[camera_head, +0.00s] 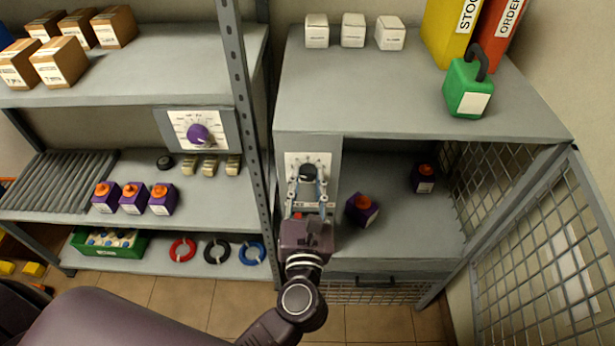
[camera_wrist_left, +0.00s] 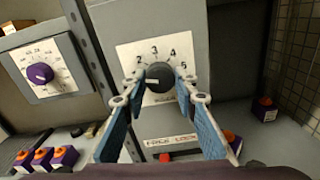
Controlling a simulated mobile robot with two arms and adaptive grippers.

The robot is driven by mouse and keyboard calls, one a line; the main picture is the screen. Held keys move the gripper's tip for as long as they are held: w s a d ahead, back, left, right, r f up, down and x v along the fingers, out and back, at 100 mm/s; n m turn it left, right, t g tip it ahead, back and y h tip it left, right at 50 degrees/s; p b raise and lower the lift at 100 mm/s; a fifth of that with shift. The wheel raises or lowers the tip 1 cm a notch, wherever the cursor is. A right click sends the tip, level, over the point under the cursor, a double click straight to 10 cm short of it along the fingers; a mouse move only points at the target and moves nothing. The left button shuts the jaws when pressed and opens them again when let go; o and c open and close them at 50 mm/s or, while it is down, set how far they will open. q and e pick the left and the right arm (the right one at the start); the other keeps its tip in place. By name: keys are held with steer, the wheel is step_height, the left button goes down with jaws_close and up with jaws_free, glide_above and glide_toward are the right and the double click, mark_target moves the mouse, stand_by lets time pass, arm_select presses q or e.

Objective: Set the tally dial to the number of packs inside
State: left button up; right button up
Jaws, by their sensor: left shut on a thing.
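The tally dial (camera_head: 308,171) is a black knob on a white numbered plate (camera_head: 294,160) on the grey cabinet's front panel. My left gripper (camera_head: 308,182) is shut on the knob, a blue-padded finger on each side. In the left wrist view the knob (camera_wrist_left: 159,78) has a white mark pointing left; the numbers 2 to 5 show above it, and the exact setting is hard to read. Inside the open cabinet are two visible purple packs with orange tops, one near the front (camera_head: 362,211) and one farther back right (camera_head: 425,180). My right gripper is not in view.
The mesh door (camera_head: 550,250) stands open at right. A green padlock-shaped block (camera_head: 467,90) sits on the cabinet top (camera_head: 400,85). On the left rack are a purple dial (camera_head: 198,134) and several purple packs (camera_head: 132,198).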

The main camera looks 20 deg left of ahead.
arm_select(q)
steer(key=m+p, duration=0.2)
steer(key=m, duration=0.1)
steer(key=shift+r, duration=0.2)
steer(key=shift+f+m+p, duration=0.1)
steer(key=shift+m+p, duration=1.3)
steer(key=shift+m, duration=0.3)
steer(key=o, duration=1.2)
steer(key=shift+c, duration=0.2)
steer(key=shift+s+f, duration=0.1)
steer(key=shift+s, duration=0.1)
steer(key=v, duration=1.1)
steer(key=shift+s, duration=0.3)
